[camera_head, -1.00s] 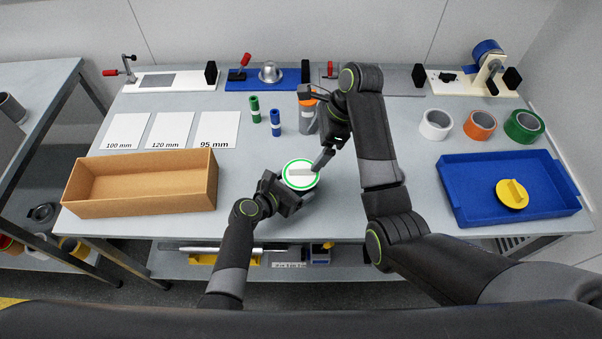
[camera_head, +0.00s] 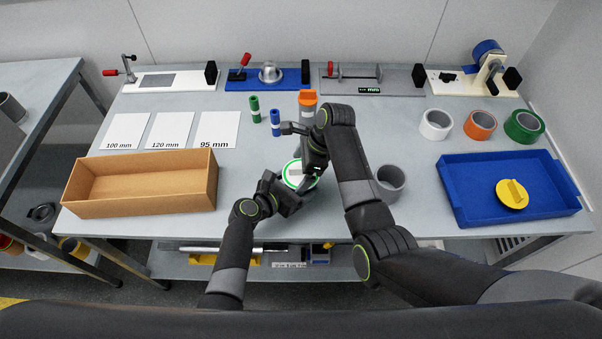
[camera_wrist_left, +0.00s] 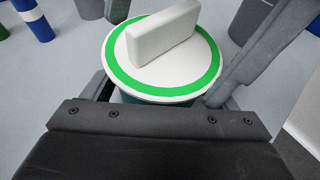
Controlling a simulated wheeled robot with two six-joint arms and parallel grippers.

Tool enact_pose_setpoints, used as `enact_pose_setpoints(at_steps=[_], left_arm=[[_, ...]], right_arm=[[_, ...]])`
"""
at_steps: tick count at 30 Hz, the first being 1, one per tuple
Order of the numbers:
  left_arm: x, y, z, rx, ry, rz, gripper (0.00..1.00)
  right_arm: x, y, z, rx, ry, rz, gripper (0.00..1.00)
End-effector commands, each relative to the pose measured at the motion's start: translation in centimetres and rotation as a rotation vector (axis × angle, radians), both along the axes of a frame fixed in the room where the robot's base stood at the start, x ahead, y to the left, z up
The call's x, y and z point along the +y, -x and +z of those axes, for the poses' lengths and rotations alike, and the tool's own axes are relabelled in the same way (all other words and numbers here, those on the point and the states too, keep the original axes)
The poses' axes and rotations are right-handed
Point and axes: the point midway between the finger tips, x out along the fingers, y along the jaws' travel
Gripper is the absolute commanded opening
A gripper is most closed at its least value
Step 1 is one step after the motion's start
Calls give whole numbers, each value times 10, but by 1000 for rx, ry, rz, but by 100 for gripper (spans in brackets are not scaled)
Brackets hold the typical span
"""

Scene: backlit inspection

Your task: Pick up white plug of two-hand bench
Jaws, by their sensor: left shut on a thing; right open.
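The white plug (camera_head: 292,173) is a round white disc with a green ring and an upright white handle bar. My left gripper (camera_head: 287,190) is shut around the dark teal body (camera_wrist_left: 160,98) directly under the plug's disc. The gripper comes from the front left. My right gripper (camera_head: 307,168) is open at the plug, reaching down over its right side and hiding part of it. Whether a finger touches the handle is unclear.
A cardboard box (camera_head: 145,208) stands left, and a blue tray (camera_head: 510,212) with a yellow plug (camera_head: 512,194) right. A grey ring (camera_head: 390,182) is beside my right arm. An orange-topped cylinder (camera_head: 307,98) and green and blue markers stand behind. Fixtures line the back.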

Motion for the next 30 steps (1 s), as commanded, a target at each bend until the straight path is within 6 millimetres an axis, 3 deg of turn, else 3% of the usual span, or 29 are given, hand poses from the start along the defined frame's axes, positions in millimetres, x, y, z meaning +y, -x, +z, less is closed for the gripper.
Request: enact_pose_setpoints(at_steps=[2, 8, 17, 30], left_arm=[[1, 1, -4, 4, -7, 0, 52], [1, 1, -4, 4, -7, 0, 52], [1, 1, -4, 5, -6, 1, 52], [1, 2, -4, 5, -6, 0, 52]], right_arm=[[0, 0, 0, 0, 0, 0, 91], [0, 0, 0, 1, 0, 0, 64], [0, 0, 5, 0, -1, 0, 64], [0, -1, 84, -3, -2, 0, 64]])
